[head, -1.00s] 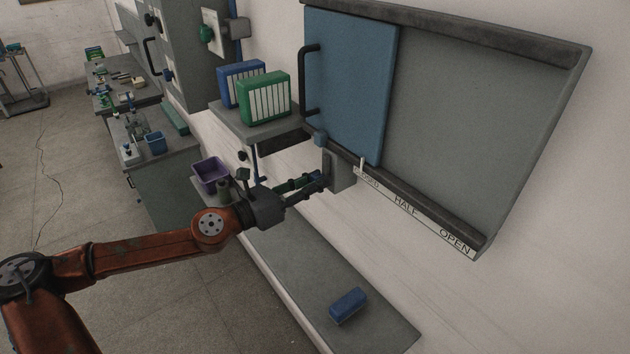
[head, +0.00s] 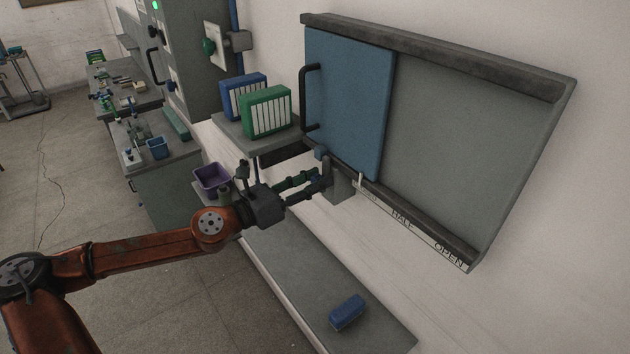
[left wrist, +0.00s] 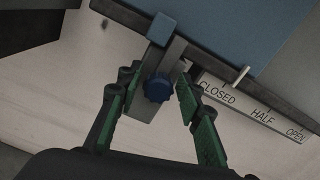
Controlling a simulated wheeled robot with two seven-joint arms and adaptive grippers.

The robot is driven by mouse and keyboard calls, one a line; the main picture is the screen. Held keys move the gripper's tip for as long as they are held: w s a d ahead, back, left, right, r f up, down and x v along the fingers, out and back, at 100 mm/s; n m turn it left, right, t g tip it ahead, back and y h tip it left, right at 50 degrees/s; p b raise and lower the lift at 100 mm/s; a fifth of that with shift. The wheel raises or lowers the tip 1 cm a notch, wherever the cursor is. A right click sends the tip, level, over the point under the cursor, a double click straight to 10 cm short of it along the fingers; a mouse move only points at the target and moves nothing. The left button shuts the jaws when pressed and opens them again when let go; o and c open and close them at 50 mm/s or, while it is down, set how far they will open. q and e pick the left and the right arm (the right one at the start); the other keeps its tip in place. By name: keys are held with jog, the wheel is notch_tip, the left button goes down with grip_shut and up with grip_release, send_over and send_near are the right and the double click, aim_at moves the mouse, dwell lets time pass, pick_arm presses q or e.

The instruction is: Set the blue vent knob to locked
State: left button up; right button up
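The blue vent knob (left wrist: 158,87) is a lobed dial on a grey plate (left wrist: 143,108) below the sliding blue vent door (head: 345,105). In the left wrist view my left gripper (left wrist: 160,80) is open, with one green-padded finger on each side of the knob and gaps showing between. In the head view my left gripper (head: 326,177) is at the plate (head: 342,184), and its fingers hide the knob. A small blue block (left wrist: 162,28) is above the knob at the door's lower edge. No lock marking is readable. My right gripper is not in view.
A label strip (left wrist: 252,108) reads CLOSED, HALF, OPEN, right of the plate. A shelf (head: 228,122) holds a green rack (head: 266,108) and a blue rack (head: 236,95).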

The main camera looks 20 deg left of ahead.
pick_arm(q)
jog(key=shift+o, duration=0.5)
jog(key=shift+f, duration=0.1)
jog(key=shift+s, duration=0.1)
jog(key=v, duration=1.1)
jog(key=shift+s+a, duration=0.3)
jog(key=shift+a, duration=0.1)
dwell(0.5)
